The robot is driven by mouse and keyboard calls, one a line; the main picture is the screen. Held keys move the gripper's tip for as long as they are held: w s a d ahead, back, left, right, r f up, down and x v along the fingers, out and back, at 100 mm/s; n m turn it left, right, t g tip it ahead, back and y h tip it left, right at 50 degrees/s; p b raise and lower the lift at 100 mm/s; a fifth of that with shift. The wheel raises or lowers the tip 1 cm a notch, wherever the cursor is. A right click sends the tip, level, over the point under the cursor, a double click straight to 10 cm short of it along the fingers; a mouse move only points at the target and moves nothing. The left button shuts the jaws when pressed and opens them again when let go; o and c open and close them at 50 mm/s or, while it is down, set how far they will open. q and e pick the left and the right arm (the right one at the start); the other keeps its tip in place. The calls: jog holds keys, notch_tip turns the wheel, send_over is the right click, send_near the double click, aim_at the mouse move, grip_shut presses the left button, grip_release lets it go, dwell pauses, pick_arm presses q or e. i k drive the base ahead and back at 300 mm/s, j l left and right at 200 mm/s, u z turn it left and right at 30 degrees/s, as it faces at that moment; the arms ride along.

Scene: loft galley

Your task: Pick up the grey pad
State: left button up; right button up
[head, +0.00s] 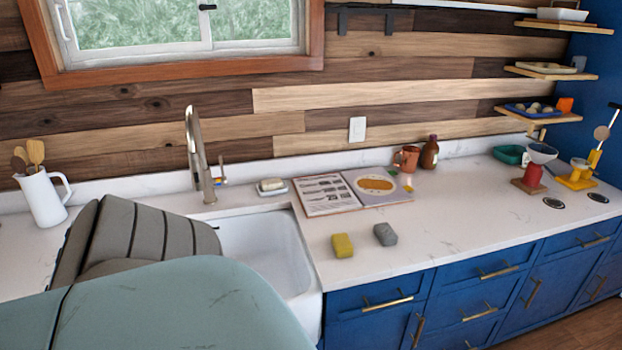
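The grey pad (385,234) is a small, rounded dark grey block. It lies flat on the white marbled counter (466,225), right of the sink and near the counter's front edge. A yellow sponge (342,245) lies just left of it, with a small gap between them. Nothing covers the grey pad. Neither my left nor my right gripper shows in the head view; large parts of my own body fill the lower left.
The white sink (262,245) with a tall faucet (198,155) is left of the pad. An open book (325,194) lies behind it. A soap dish (272,188) sits behind the sink. A red-based dripper (533,172) stands far right. Counter right of the pad is clear.

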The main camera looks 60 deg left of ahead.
aim_at(384, 232)
jog(key=u, duration=1.5)
